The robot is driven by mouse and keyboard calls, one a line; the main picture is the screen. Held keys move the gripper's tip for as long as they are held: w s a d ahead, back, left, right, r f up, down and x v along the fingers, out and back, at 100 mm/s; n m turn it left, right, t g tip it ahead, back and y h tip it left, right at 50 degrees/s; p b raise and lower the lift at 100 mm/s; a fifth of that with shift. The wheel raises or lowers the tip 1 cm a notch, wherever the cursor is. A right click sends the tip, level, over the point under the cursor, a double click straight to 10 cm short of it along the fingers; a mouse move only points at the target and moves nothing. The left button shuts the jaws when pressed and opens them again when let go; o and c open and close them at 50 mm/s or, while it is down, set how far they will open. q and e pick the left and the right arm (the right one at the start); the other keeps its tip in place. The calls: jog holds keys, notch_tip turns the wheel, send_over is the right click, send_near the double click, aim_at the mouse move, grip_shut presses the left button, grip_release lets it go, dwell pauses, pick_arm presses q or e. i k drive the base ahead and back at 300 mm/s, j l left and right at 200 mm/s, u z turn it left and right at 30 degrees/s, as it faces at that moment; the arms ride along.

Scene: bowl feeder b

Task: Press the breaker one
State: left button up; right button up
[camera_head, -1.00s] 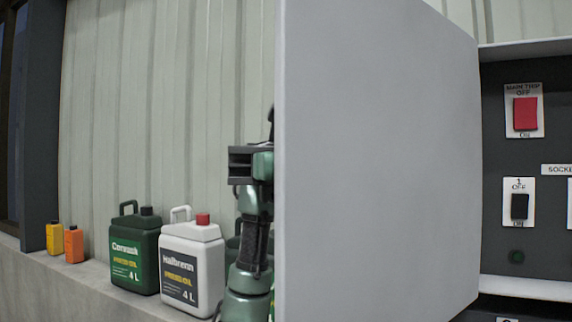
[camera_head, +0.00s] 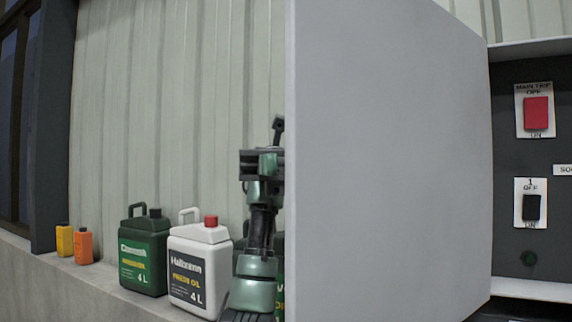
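Breaker one is a black rocker switch (camera_head: 531,207) on a white plate marked 1, OFF above and ON below, in the electrical box at the right. The red main trip switch (camera_head: 536,113) sits above it on its own plate. The open grey cabinet door (camera_head: 390,160) stands left of the switches. My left arm (camera_head: 260,220) is upright at the left edge of the door, apart from the switches; its fingers are not clear. My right gripper is not in view.
A green oil can (camera_head: 143,245) and a white oil can (camera_head: 200,262) with a red cap stand on the ledge at left. Further left are a yellow bottle (camera_head: 64,240) and an orange bottle (camera_head: 83,246). The door blocks the space between my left arm and the switches.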

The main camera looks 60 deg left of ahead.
aim_at(531, 210)
jog(key=k, duration=1)
